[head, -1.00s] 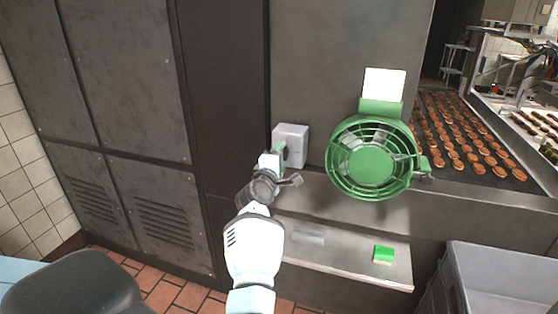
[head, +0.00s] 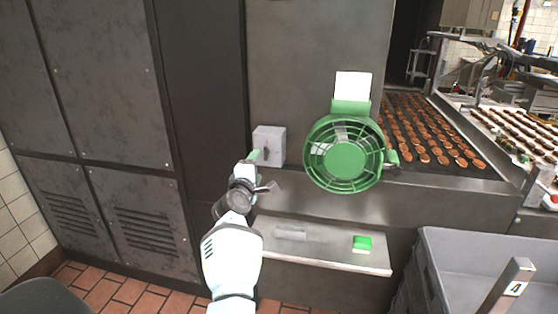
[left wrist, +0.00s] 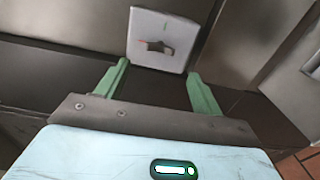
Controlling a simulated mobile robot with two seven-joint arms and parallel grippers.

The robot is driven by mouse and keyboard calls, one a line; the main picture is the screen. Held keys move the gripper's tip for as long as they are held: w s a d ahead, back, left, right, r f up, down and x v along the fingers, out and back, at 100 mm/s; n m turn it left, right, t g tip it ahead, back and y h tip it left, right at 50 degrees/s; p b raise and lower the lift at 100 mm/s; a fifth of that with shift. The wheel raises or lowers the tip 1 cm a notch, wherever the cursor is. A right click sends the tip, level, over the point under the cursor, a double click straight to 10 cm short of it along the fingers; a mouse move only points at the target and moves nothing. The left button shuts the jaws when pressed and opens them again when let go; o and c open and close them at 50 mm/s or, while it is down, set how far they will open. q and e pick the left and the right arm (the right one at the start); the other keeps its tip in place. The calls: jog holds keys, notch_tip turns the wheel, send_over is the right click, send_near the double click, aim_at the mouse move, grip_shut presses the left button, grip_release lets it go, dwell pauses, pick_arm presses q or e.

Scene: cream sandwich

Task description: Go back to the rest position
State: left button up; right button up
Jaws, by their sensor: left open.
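My left gripper (head: 262,170) is in front of the grey switch box (head: 269,144) on the machine's metal wall. In the left wrist view my left gripper (left wrist: 155,85) has its two green fingers wide apart with nothing between them. The switch box (left wrist: 160,38) shows beyond the fingertips there, with a dark knob on its face, and the fingers appear clear of it. My right gripper is not in view.
A green caged fan (head: 343,154) hangs right of the switch box. Below is a metal shelf (head: 330,257) with a green block (head: 362,244). A conveyor (head: 470,172) carries rows of brown biscuits. A grey bin (head: 450,250) stands at lower right.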

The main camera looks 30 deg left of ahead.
pick_arm(q)
jog(key=shift+s, duration=0.1)
jog(key=s+d+f+m+g+h, duration=0.1)
jog(key=s+d+f+m+g, duration=0.15)
jog(key=s+f+m, duration=0.55)
jog(key=s+d+f+m+g+h, duration=0.1)
jog(key=s+d+f+m, duration=0.25)
jog(key=s+f, duration=0.9)
jog(key=s+d+f+m+g+h, duration=0.1)
jog(key=s+d+f+m, duration=0.2)
jog(key=s, duration=0.5)
jog(key=s+d+f+m+g+h, duration=0.1)
jog(key=s+d+f+m, duration=0.3)
jog(key=s, duration=0.4)
jog(key=s+d+f+m+g+h, duration=0.1)
jog(key=s+d+f+m+g, duration=0.1)
jog(key=s+d+f+m, duration=0.2)
jog(key=s+d+f, duration=0.1)
jog(key=s+f, duration=0.2)
jog(key=s, duration=0.1)
jog(key=shift+s+d+h, duration=0.3)
jog(key=shift+s+h, duration=0.1)
